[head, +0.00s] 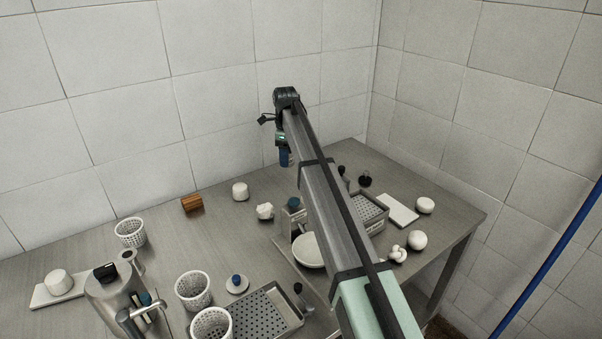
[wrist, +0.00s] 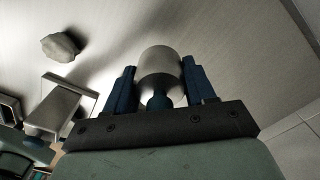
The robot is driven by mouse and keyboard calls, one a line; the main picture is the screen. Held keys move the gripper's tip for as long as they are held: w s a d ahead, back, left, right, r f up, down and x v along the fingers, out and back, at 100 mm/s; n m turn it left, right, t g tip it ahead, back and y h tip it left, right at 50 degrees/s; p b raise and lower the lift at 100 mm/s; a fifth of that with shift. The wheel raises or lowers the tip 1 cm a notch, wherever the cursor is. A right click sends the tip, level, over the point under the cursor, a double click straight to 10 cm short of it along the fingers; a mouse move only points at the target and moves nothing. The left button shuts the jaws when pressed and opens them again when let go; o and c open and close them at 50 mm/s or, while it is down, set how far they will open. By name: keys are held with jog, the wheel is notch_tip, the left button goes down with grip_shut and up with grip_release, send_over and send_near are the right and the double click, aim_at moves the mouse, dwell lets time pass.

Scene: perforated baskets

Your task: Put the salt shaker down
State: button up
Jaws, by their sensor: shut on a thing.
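My gripper (head: 284,157) is over the back of the steel table in the head view, with its blue fingers pointing down. In the wrist view my gripper (wrist: 159,72) is shut on the salt shaker (wrist: 161,61), a pale rounded body with a dark blue part facing the camera, held between the two blue fingers. The shaker cannot be made out in the head view. Whether its far end touches the table cannot be told.
A white lump (head: 265,211) lies near my gripper, and a white rounded piece (head: 240,191) and a brown wooden block (head: 192,203) stand to the left. A white board (head: 398,210) lies right. The back table strip looks clear.

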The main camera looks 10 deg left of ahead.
jog(key=w+d+r+m, duration=0.1)
jog(key=w+d+m, duration=0.1)
jog(key=d, duration=1.7)
jog(key=shift+s+d+f+n, duration=0.25)
jog(key=shift+f+n, duration=0.15)
jog(key=shift+f, duration=1.3)
jog(key=shift+s+d+f+n, duration=0.15)
jog(key=shift+f+n, duration=0.25)
jog(key=shift+f, duration=1.3)
jog(key=shift+s+d+f+n, duration=0.15)
jog(key=shift+s+f+n, duration=0.2)
jog(key=shift+f, duration=1.35)
jog(key=shift+f, duration=0.1)
jog(key=o, duration=1.1)
notch_tip(320, 180, up, 12)
jog(key=shift+r, duration=0.15)
